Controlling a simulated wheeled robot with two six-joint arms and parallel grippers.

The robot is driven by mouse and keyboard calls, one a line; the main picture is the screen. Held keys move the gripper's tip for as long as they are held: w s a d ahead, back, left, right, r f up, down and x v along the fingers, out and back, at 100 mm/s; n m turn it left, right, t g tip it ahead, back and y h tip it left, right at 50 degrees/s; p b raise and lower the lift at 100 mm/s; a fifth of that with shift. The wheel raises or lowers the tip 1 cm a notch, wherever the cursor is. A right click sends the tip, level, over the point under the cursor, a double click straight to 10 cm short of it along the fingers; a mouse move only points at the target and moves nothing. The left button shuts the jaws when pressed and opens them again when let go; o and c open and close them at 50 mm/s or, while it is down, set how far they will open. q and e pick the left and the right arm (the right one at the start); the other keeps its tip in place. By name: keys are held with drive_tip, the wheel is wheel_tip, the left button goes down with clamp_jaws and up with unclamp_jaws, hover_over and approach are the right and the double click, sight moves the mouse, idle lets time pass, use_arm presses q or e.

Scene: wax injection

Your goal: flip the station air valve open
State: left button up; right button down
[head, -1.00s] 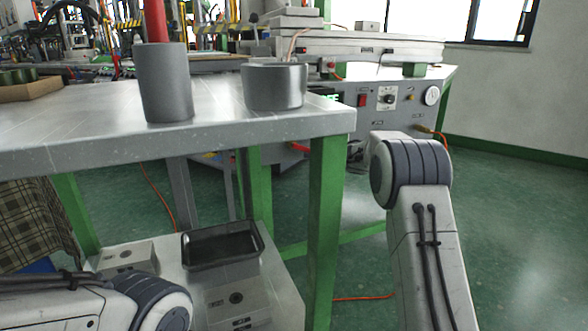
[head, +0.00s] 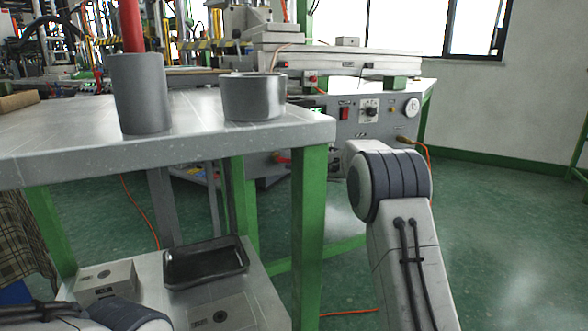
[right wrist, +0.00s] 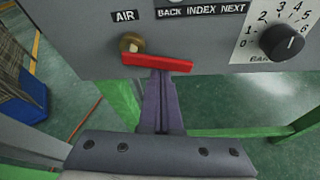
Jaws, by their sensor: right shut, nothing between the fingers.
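The air valve shows in the right wrist view as a brass fitting (right wrist: 131,42) with a flat red lever (right wrist: 158,62) under the AIR label. The lever points right and lies nearly level, its right end slightly lower. My right gripper (right wrist: 162,78) is shut and empty, its fingertips just below the middle of the lever. I cannot tell if they touch it. In the head view I cannot make out the valve lever or the right gripper; my right arm stands in front of the station. My left gripper is out of view.
The station's front panel (head: 328,128) carries a red switch (head: 345,113), a dial (head: 371,107) and a round gauge (head: 411,107). A grey table (head: 60,135) on green legs holds two grey cylindrical containers. A black tray (head: 206,262) sits below. A black knob (right wrist: 282,42) is right of the lever.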

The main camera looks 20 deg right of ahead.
drive_tip(key=shift+a+f+b, duration=0.15)
drive_tip(key=shift+f+b, duration=0.45)
drive_tip(key=shift+b, duration=0.05)
drive_tip(key=s+d+b, duration=0.1)
drive_tip(key=s+b, duration=0.1)
drive_tip(key=s, duration=0.7)
drive_tip(key=shift+s+d+r, duration=0.15)
drive_tip(key=shift+s+r, duration=0.05)
drive_tip(key=shift+r, duration=0.1)
